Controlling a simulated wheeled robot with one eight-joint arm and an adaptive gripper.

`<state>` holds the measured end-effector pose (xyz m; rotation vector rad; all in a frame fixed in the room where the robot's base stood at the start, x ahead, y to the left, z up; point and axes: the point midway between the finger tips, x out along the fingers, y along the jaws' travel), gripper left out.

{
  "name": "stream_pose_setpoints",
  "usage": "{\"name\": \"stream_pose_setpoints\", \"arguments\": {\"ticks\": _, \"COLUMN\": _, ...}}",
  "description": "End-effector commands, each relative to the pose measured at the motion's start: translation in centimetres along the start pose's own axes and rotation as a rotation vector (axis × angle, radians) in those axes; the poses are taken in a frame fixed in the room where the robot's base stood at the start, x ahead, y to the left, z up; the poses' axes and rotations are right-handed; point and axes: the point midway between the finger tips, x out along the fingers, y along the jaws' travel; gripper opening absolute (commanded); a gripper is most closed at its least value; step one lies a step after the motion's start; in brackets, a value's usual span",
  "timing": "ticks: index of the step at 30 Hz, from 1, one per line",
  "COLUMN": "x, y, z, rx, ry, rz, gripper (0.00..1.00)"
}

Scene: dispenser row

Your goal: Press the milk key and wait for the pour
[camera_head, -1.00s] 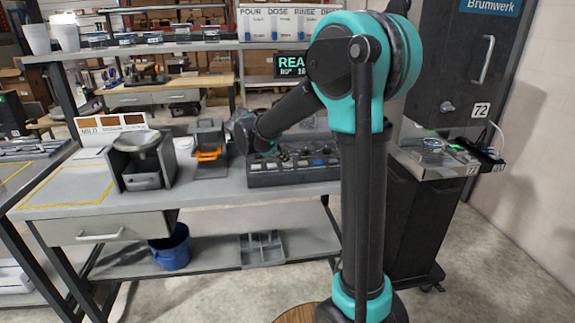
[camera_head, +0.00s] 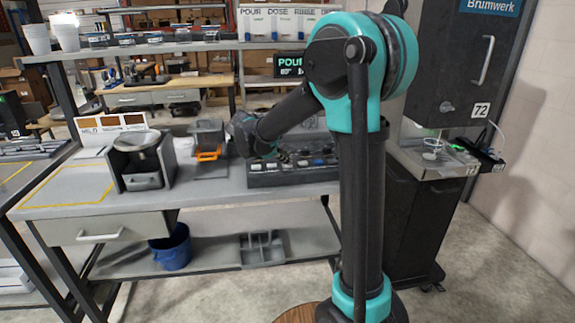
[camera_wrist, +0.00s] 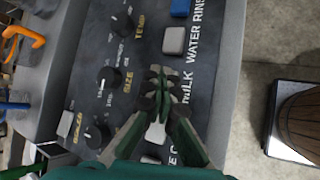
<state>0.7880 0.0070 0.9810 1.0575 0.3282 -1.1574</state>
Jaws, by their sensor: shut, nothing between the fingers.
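The key panel (camera_head: 292,170) is a dark console on the workbench. In the wrist view, the MILK label (camera_wrist: 187,88) is partly covered, and my gripper (camera_wrist: 162,78) is shut, with its fingertips over the spot beside that label. The fingers hide the key there; I cannot tell how far it is pressed. A pale key (camera_wrist: 155,133) shows between the finger links. A white key (camera_wrist: 174,41) sits by the WATER label. The display (camera_head: 290,64) reads POUR. A small clear cup (camera_head: 432,152) stands under the dispenser (camera_head: 447,100) marked 72.
Dark knobs (camera_wrist: 108,77) line the panel beside the keys. A grinder-like box (camera_head: 142,160) and a unit with an orange handle (camera_head: 208,140) stand left on the bench. A shelf (camera_head: 200,46) runs above the bench. A stool (camera_wrist: 298,120) shows at the wrist view's right.

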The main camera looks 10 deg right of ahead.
Motion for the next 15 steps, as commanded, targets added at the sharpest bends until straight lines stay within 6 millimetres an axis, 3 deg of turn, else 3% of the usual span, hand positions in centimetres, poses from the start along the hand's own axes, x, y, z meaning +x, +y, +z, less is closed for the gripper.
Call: {"name": "stream_pose_setpoints", "arguments": {"ticks": 15, "x": -1.2, "y": 0.8, "z": 0.9, "rx": 0.000, "ry": 0.000, "rz": 0.000, "gripper": 0.00}}
